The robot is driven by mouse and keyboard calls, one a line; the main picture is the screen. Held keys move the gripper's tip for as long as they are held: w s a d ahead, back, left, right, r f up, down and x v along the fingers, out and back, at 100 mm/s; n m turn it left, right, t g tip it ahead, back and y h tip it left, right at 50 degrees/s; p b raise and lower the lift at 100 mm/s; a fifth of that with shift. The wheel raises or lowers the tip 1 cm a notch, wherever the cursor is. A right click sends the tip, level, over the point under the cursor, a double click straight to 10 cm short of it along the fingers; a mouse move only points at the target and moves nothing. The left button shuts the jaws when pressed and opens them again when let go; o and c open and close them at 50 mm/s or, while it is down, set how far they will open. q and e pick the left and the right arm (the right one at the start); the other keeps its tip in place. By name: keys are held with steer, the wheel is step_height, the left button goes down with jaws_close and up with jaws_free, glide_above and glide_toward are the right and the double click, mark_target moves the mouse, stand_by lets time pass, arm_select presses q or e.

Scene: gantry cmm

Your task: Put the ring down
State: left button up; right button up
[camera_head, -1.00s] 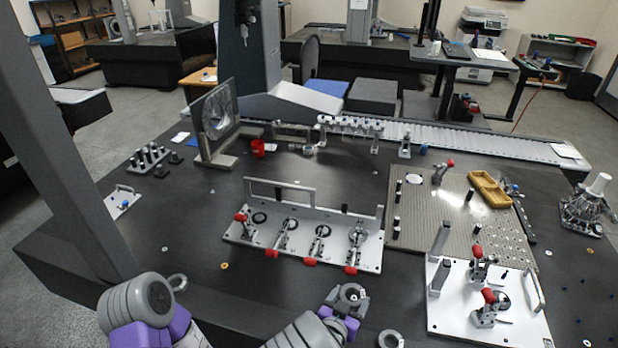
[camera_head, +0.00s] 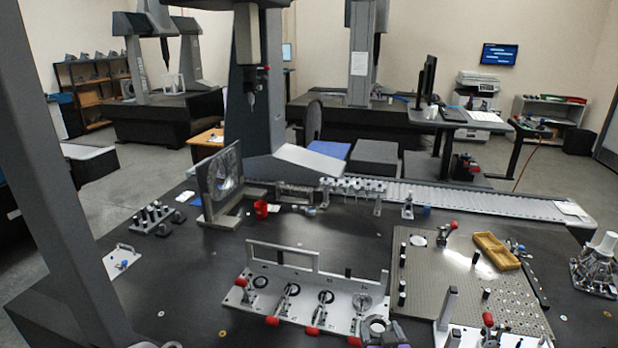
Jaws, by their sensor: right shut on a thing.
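My right gripper (camera_head: 381,328) is at the bottom edge, right of centre, by the front right corner of the white clamp fixture (camera_head: 268,310). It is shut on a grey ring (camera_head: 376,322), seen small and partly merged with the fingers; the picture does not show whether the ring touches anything. The fixture has a row of stations with red-handled clamps and round seats. Its rightmost station (camera_head: 362,301) lies just behind the gripper and shows a larger grey round seat. My left gripper is out of view.
A perforated plate (camera_head: 430,280) with dark posts and a yellow tray (camera_head: 496,250) lies to the right. A second white clamp plate (camera_head: 470,338) is cut off at the bottom.

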steer(key=s+f, duration=0.5)
steer(key=f, duration=0.4)
steer(key=shift+f, duration=0.3)
steer(key=shift+d, duration=0.1)
